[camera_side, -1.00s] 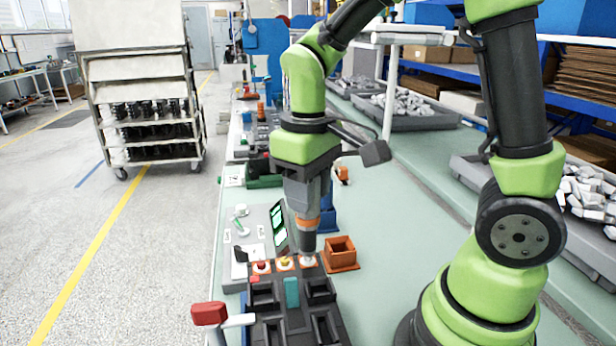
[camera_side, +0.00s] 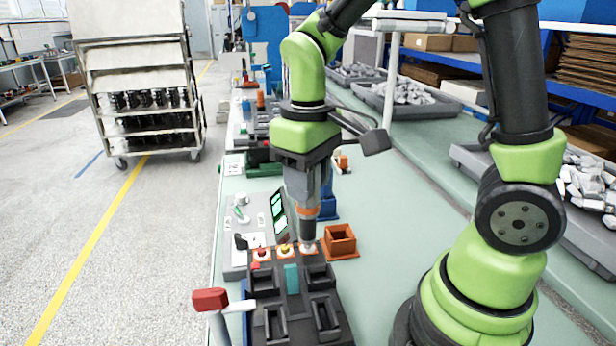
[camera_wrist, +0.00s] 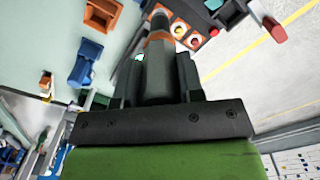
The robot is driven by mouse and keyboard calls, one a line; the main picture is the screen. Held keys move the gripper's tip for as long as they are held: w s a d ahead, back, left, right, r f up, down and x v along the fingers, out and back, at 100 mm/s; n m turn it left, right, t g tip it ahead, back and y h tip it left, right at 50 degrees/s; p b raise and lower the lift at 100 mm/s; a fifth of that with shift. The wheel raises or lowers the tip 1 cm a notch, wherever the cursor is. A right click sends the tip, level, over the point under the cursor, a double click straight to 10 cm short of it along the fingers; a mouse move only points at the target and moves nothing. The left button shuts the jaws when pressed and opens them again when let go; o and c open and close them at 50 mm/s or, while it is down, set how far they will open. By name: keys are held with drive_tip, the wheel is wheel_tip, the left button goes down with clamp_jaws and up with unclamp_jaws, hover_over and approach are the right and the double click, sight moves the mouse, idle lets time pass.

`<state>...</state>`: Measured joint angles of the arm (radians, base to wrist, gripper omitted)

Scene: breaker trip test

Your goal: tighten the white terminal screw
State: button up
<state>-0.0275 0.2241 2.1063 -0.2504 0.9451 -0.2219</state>
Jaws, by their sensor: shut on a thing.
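My gripper (camera_side: 307,180) points down and is shut on a grey driver tool (camera_side: 308,196) with an orange band. The tool also shows between the fingers in the wrist view (camera_wrist: 158,75). Its dark lower end stands upright over the white terminal screw (camera_side: 308,249), the rightmost of three in a row on the dark breaker fixture (camera_side: 291,310). The end appears to touch the screw, which is mostly covered. The yellow screw (camera_side: 285,250) and red screw (camera_side: 262,253) are uncovered to its left. The wrist view hides the white screw behind the tool.
An orange bin (camera_side: 341,243) stands close to the right of the tool. A tester with a lit green screen (camera_side: 278,212) is behind on the left. A red-ended lever (camera_side: 210,299) sticks out at front left. The green bench is clear right of the bin.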

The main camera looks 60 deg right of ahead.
drive_tip(key=shift+f, duration=0.75)
idle(1.5)
drive_tip(key=shift+r, duration=0.1)
idle(0.9)
drive_tip(key=shift+r, duration=2.9)
